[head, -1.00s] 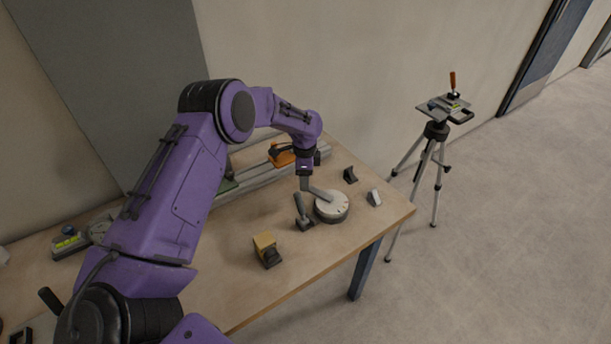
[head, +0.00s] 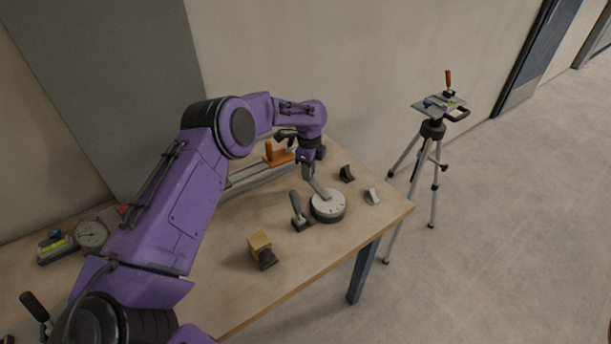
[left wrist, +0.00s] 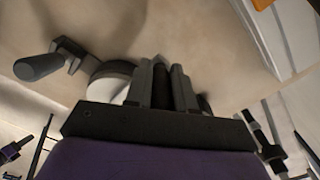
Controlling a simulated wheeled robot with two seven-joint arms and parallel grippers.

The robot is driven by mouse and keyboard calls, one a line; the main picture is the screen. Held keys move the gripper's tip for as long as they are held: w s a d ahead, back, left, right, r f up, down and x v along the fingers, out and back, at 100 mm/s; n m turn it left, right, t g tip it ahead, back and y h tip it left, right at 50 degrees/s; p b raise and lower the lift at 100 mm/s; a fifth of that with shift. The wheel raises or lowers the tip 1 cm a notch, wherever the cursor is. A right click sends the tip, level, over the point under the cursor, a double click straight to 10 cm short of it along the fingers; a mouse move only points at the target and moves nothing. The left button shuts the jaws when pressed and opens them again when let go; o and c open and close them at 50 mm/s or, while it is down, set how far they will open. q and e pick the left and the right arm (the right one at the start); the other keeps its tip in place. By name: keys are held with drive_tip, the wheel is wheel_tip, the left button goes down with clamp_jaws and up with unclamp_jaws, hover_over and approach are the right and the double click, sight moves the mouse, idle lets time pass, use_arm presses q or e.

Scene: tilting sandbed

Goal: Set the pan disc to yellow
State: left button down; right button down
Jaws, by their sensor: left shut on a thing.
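A round white-topped disc (head: 328,205) with a dark base and small marks on its top sits near the table's right end. I take it to be the pan disc; the marks' colours are too small to tell. A grey bar (head: 320,190) slopes from its top up to my left gripper (head: 309,175), just behind and left of the disc. In the left wrist view the fingers (left wrist: 166,85) are shut on a dark piece, which seems to be this bar. The disc (left wrist: 110,80) is partly hidden behind the fingers there. My right gripper is not in view.
A toggle clamp with a grey handle (head: 297,208) stands close left of the disc. A yellow-topped block (head: 260,246) sits nearer the front. A tripod (head: 432,130) stands beyond the table.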

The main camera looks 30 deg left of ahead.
use_arm(q)
drive_tip(key=c, duration=1)
unclamp_jaws()
drive_tip(key=shift+s, duration=0.1)
wheel_tip(320, 180, up, 10)
drive_tip(key=shift+f+b, duration=0.25)
drive_tip(key=shift+b, duration=0.7)
drive_tip(key=shift+r, duration=0.55)
